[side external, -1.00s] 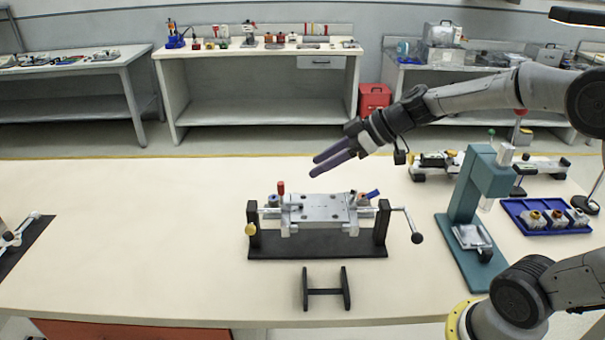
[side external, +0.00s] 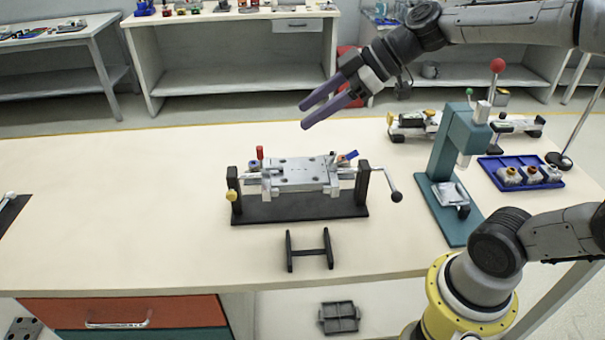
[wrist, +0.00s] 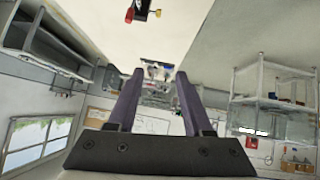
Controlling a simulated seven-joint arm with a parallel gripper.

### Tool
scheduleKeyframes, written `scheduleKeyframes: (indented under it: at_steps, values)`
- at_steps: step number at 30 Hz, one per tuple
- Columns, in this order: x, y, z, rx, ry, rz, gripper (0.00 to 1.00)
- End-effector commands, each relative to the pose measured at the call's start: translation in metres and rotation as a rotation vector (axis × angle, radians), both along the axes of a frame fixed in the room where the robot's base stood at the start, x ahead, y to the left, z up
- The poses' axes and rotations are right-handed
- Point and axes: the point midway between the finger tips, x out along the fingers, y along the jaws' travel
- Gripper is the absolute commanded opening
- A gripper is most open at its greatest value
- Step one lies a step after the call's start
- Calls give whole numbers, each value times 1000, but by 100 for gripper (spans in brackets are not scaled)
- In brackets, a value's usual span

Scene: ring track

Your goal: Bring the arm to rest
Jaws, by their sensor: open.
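My gripper (side external: 315,108) is open and empty in the side external view. Its two purple fingers point down and to the left, in the air above and behind the silver fixture (side external: 300,172) on its black base. The fingers are clear of the fixture and of the table. In the wrist view my gripper (wrist: 158,75) shows its two fingers spread apart with nothing between them. That view looks out across the room.
A teal press (side external: 459,150) with a red-knobbed lever stands right of the fixture. A blue tray (side external: 522,184) holds several small parts. A black stand (side external: 309,250) sits in front of the fixture. The table's left part (side external: 110,200) is largely bare.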

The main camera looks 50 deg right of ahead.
Motion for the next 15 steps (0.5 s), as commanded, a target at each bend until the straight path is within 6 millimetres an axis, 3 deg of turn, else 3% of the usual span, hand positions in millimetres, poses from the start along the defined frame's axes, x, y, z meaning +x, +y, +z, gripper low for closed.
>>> scheduleKeyframes:
  at_steps: [3,6,12,15]
  values:
    - [-50,17,9,-54,57,0,51]
    - [-91,18,5,-90,121,-58,51]
    - [-157,-6,-19,-126,244,-296,51]
    - [-177,-24,-34,-120,292,-448,51]
